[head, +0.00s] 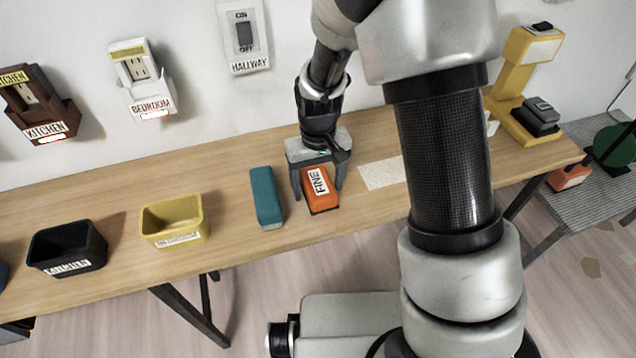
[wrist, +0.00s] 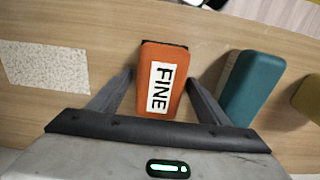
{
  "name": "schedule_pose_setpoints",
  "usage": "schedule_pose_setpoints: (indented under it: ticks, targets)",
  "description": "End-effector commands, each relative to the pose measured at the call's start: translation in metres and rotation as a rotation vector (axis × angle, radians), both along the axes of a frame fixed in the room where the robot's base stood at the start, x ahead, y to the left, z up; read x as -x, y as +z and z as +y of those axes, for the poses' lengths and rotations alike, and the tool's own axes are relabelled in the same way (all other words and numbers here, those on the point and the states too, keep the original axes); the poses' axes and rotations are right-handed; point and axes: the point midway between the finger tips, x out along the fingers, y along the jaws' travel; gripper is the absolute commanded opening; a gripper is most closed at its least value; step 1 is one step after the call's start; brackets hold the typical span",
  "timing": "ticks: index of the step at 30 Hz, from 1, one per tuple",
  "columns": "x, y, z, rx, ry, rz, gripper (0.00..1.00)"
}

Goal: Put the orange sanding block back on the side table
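The orange sanding block (head: 320,193), labelled FINE, lies on the long wooden table, just right of a teal block (head: 266,196). My gripper (head: 318,192) is over it, pointing down, with one finger on each side. In the wrist view the orange block (wrist: 163,85) sits between the fingertips of my gripper (wrist: 161,76), with narrow gaps showing at both sides. The fingers are open. A grey striped side table (head: 590,203) stands at the far right, lower than the wooden table; it is partly out of frame.
The side table holds an orange-and-white item (head: 568,177) and a green round thing (head: 614,146). A yellow stand (head: 517,85) is at the wooden table's right end. A yellow bin (head: 172,217) and black bin (head: 67,248) stand left. A speckled sheet (head: 382,173) lies right of the block.

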Motion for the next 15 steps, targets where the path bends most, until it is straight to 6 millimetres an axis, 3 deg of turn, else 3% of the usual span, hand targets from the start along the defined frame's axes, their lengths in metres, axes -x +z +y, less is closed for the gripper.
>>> schedule_pose_setpoints:
  ticks: [10, 15]
  targets:
    - [0.000, 0.005, 0.000, 0.000, 0.002, 0.000, 0.70]
    - [-0.001, 0.031, 0.000, -0.002, 0.000, -0.004, 0.70]
